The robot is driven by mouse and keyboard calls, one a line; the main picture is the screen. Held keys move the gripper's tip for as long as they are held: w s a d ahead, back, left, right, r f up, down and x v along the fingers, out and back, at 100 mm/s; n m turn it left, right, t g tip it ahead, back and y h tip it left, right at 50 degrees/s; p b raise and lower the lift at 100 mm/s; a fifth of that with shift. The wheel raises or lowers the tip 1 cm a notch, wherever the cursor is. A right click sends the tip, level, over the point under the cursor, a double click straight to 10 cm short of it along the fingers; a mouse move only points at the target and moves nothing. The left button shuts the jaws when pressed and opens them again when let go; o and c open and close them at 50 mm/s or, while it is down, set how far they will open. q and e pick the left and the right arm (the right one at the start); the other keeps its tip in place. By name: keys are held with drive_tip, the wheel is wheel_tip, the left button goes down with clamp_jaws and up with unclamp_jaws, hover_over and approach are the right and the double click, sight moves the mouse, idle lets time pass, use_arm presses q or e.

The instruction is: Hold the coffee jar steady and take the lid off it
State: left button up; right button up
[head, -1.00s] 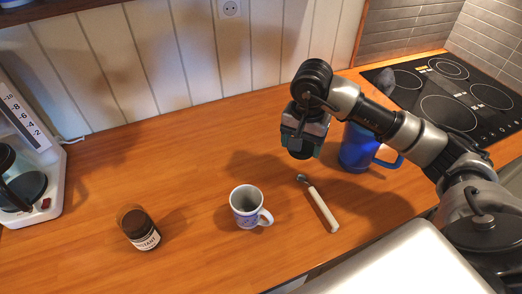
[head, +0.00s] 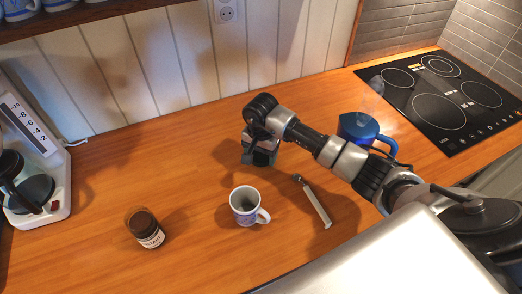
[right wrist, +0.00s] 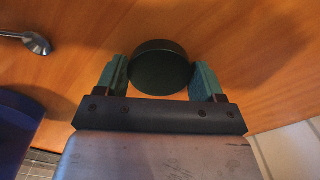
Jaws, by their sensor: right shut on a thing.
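The coffee jar (head: 150,238) stands upright on the wooden counter at the lower left of the head view. It is dark brown with a pale label, and no lid can be made out on its top. My right gripper (head: 259,158) is over the counter behind the mug, well to the right of the jar. In the right wrist view it is shut on a dark round lid (right wrist: 160,68), with a green fingertip on each side. Whether the lid touches the counter I cannot tell. My left gripper is not in view.
A white and blue mug (head: 245,207) stands between jar and gripper. A spoon with a pale handle (head: 315,206) lies right of it. A blue jug (head: 358,128) and a black hob (head: 440,112) are farther right; a coffee maker (head: 58,195) is left. The counter behind the jar is clear.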

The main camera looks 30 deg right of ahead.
drive_tip(key=shift+f, duration=0.1)
drive_tip(key=shift+f+b, duration=0.15)
drive_tip(key=shift+b, duration=0.15)
drive_tip(key=o, duration=1)
drive_tip(key=shift+r, duration=0.2)
